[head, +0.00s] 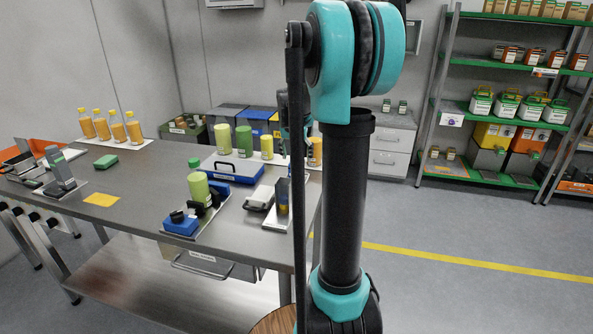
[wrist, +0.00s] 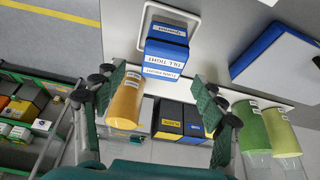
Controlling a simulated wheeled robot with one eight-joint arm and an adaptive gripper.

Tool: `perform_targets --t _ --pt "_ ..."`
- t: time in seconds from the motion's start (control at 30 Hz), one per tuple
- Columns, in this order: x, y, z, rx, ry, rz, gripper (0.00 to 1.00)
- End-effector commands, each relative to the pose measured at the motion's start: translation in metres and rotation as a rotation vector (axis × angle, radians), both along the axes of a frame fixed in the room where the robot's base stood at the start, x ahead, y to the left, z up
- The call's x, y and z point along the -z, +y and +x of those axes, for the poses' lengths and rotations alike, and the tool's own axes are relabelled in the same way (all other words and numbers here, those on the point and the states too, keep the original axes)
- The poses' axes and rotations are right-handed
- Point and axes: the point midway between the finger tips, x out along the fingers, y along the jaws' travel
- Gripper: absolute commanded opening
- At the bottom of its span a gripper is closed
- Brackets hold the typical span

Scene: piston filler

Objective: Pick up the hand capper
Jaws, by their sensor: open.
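A dark blue upright block, which I take to be the hand capper (wrist: 166,48), stands on a white-edged holder in the wrist view. Its white label reads "TILL TIGHT".
A blue case (head: 234,170), a grey-white device (head: 259,198) and a blue device with black knobs (head: 181,224) crowd the steel table (head: 135,190).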

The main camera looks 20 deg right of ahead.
Motion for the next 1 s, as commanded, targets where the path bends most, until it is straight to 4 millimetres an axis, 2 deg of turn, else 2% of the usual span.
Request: perform_targets --t 0.1,0.37,0.63,0.97,1.0 --pt "0.016 -0.003 0.006 0.000 0.000 0.000 0.71" --pt "0.032 -0.005 0.011 0.000 0.000 0.000 0.71" --pt "0.067 -0.009 0.021 0.001 0.000 0.000 0.71" --pt "0.074 -0.010 0.023 0.000 0.000 0.000 0.71" --pt "0.074 -0.010 0.023 0.000 0.000 0.000 0.68"
